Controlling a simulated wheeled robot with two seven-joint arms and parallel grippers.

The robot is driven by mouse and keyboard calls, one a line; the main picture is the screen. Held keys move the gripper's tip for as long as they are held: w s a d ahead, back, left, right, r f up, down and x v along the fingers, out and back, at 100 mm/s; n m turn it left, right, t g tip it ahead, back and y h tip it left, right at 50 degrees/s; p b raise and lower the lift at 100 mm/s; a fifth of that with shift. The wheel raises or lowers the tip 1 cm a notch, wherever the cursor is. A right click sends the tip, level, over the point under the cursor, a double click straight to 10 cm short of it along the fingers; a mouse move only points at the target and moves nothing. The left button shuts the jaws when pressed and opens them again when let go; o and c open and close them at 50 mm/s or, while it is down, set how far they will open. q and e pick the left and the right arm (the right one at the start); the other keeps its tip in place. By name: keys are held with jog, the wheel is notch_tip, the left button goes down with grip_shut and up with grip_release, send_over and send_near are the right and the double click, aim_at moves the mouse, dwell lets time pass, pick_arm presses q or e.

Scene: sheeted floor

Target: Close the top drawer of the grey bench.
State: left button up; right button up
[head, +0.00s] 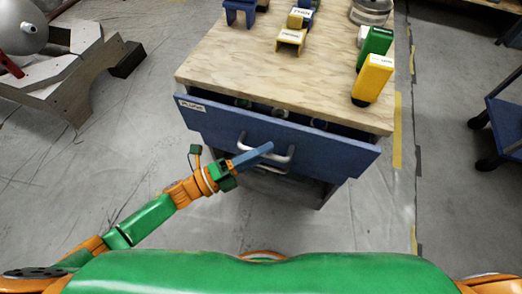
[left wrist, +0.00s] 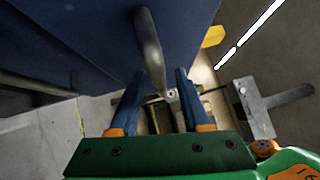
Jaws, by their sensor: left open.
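The bench has a pale wooden top (head: 270,70) and a dark lower body. Its top drawer (head: 345,155) has a blue front and stands partly pulled out; a dark gap with several small items shows behind the front. A silvery bar handle (head: 290,157) is on the drawer front. My left gripper (head: 266,149) is open at the handle. In the left wrist view the handle (left wrist: 150,45) reaches between the two blue fingers (left wrist: 158,85); I cannot tell whether they touch it. My right gripper is not in view.
Yellow (head: 372,80) and green (head: 375,45) upright blocks and several small holders stand on the bench top. A grey stand with a round machine (head: 22,28) is at the far left. A dark blue cart (head: 505,115) is at the right. Floor beside the bench is clear.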

pick_arm(q)
grip_shut()
dwell(1.4)
